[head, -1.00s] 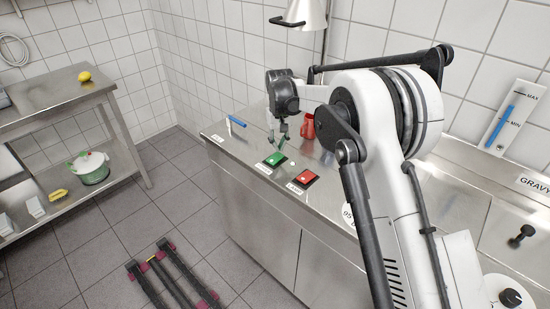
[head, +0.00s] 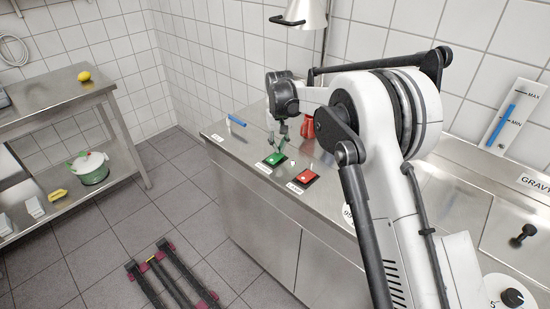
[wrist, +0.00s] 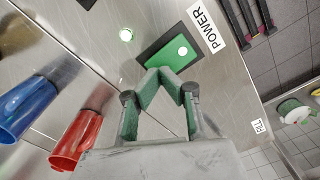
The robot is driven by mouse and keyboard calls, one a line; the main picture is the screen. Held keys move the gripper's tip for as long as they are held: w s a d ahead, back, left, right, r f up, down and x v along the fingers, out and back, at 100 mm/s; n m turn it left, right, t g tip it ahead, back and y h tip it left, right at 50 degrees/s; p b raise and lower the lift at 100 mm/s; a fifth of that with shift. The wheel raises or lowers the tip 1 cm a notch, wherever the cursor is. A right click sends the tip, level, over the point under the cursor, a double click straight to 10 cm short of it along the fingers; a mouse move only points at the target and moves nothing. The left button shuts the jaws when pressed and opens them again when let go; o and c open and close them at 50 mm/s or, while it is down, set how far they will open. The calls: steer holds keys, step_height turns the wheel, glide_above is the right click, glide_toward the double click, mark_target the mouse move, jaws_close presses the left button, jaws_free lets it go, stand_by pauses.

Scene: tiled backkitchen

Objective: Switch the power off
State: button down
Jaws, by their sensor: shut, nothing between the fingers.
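The green power switch (head: 271,161) sits in a dark frame on the front part of the steel counter. In the wrist view the green switch (wrist: 187,47) shows a bright round dot, with a POWER label (wrist: 207,28) beside it. My gripper (head: 279,150) is shut and empty, close over the green switch. In the wrist view the green-padded fingertips (wrist: 160,72) come together at the frame's near edge. I cannot tell whether they touch the switch. A red switch (head: 305,177) sits to its right.
A small lit lamp (wrist: 126,34) is on the counter near the green switch. A red cup (wrist: 78,141) and a blue cup (wrist: 27,108) stand nearby. A blue object (head: 236,121) lies toward the counter's left end. A steel shelf (head: 55,112) stands at left.

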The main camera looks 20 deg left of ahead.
mark_target(279, 154)
steer(key=shift+f+b, duration=0.6)
steer(key=shift+f, duration=0.3)
stand_by(0.4)
steer(key=shift+r, duration=0.15)
steer(key=shift+r+p, duration=1)
steer(key=shift+r, duration=2.4)
